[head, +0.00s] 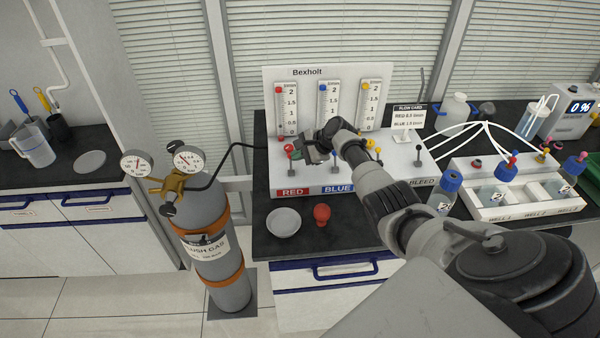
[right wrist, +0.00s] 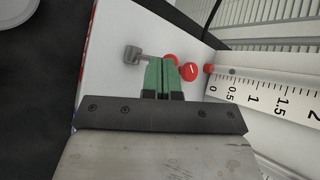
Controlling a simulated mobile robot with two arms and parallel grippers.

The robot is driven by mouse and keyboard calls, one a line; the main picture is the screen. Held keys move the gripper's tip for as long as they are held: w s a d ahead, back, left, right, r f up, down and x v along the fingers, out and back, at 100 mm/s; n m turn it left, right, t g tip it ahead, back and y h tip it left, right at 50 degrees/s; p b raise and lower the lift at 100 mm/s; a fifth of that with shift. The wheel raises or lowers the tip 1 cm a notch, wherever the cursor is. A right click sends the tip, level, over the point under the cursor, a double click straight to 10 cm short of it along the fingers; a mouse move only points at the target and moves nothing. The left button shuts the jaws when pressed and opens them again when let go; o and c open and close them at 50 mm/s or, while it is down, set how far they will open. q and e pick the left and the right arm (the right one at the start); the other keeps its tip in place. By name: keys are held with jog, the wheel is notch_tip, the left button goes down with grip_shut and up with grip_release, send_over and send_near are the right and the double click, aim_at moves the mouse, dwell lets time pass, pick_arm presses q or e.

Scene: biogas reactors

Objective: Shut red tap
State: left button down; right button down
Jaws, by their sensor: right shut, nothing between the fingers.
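The red tap (head: 289,149) stands on the white Bexholt panel (head: 312,73), above the RED label (head: 292,191). My right gripper (head: 312,156) is beside it, to its right in the head view. In the right wrist view the green fingers (right wrist: 160,78) are shut with nothing between them. Just past their tips is a round red part (right wrist: 170,60), partly hidden by them; I cannot tell whether they touch. My left gripper is out of view.
The blue gauge (head: 329,108) and yellow gauge (head: 371,106) stand behind my right arm. A gas cylinder (head: 205,225) with dials stands left of the bench. A red object (head: 321,213) and white dish (head: 284,222) lie in front of the panel. The well tray (head: 500,208) is at right.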

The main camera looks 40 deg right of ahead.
jog(key=shift+s+r+p, duration=0.15)
jog(key=shift+r+p, duration=0.25)
jog(key=shift+r, duration=0.1)
jog(key=shift+r+p, duration=0.4)
jog(key=shift+p, duration=0.1)
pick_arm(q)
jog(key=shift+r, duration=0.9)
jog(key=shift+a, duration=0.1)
